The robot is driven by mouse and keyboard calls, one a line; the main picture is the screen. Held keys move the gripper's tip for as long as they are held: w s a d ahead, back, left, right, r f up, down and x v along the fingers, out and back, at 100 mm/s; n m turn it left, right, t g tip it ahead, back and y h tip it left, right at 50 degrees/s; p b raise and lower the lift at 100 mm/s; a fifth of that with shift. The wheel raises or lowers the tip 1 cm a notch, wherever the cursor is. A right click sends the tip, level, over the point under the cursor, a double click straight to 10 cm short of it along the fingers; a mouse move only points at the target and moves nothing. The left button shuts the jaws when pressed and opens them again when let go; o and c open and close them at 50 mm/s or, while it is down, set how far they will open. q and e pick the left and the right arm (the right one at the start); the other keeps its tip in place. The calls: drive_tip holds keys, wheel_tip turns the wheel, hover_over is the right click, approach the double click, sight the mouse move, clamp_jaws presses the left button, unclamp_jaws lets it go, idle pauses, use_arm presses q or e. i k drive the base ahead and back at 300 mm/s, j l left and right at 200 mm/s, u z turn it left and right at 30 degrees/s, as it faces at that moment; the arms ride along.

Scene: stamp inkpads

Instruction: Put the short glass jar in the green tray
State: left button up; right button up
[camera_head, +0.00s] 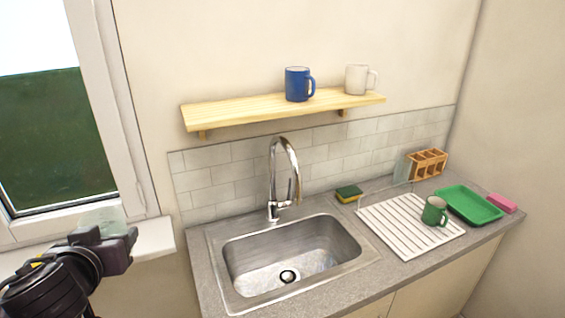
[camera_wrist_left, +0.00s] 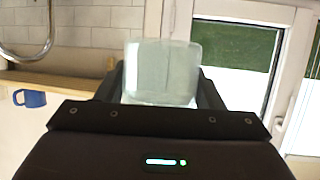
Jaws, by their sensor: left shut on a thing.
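The short glass jar (camera_head: 101,217) is clear and pale. My left gripper (camera_head: 106,237) is shut on it at the lower left of the head view, in front of the white windowsill. The jar also shows in the left wrist view (camera_wrist_left: 161,72), between the two dark fingers. Whether it touches the sill I cannot tell. The green tray (camera_head: 470,205) lies on the counter at the far right and looks empty. The gripper is far to the left of the tray. My right gripper is not in view.
A sink (camera_head: 290,258) with a tall faucet (camera_head: 284,165) lies between jar and tray. A white drying rack (camera_head: 400,232) holds a green mug (camera_head: 434,212). A sponge (camera_head: 348,193), wooden caddy (camera_head: 428,163) and pink block (camera_head: 502,203) stand nearby. A shelf (camera_head: 270,108) with mugs hangs above.

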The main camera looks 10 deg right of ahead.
sight(473, 218)
drive_tip(key=l+z, duration=0.1)
drive_tip(key=z, duration=0.3)
drive_tip(key=i+l+z, duration=0.1)
drive_tip(key=z, duration=0.35)
drive_tip(key=l+z, duration=0.1)
drive_tip(key=z, duration=0.3)
drive_tip(key=i+z, duration=0.15)
drive_tip(key=z, duration=0.25)
drive_tip(key=i+l+z, duration=0.1)
drive_tip(key=i+z, duration=0.35)
drive_tip(key=i, duration=0.15)
drive_tip(key=i+z, duration=0.45)
drive_tip(key=i, duration=0.15)
